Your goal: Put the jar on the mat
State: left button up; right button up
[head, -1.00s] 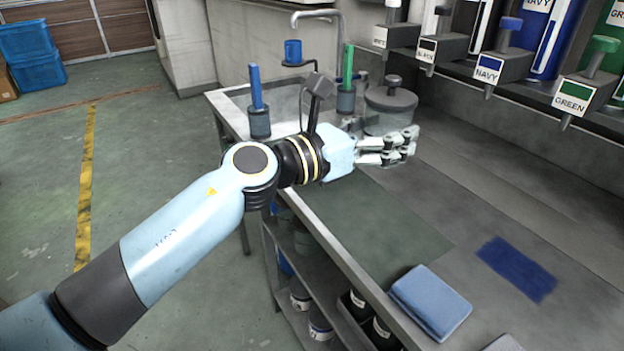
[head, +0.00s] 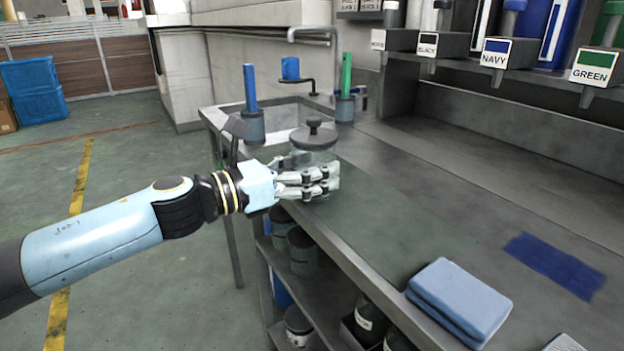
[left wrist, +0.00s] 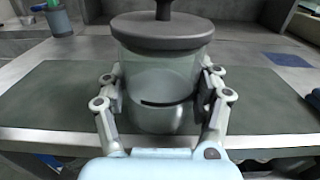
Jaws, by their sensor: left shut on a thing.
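The jar is clear glass with a grey knobbed lid (head: 314,138); it also shows in the left wrist view (left wrist: 162,72). My left gripper (head: 328,182) is shut around the jar's body, one finger on each side, and the jar is upright. The flat dark green mat (head: 395,225) lies on the counter; it spreads to both sides of the jar in the left wrist view (left wrist: 62,95). I cannot tell whether the jar's base touches the mat or hangs above it. My right gripper is not in view.
A folded light blue cloth (head: 458,300) lies at the counter's front edge, with a navy patch (head: 553,265) to its right. A blue-handled holder (head: 252,115) and a green-handled one (head: 346,90) stand by the sink. Labelled dispensers (head: 497,55) overhang the back right.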

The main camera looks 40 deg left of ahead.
pick_arm(q)
jog(key=shift+r, duration=0.1)
jog(key=o, duration=1.6)
jog(key=shift+f, duration=0.2)
jog(key=shift+c, duration=0.2)
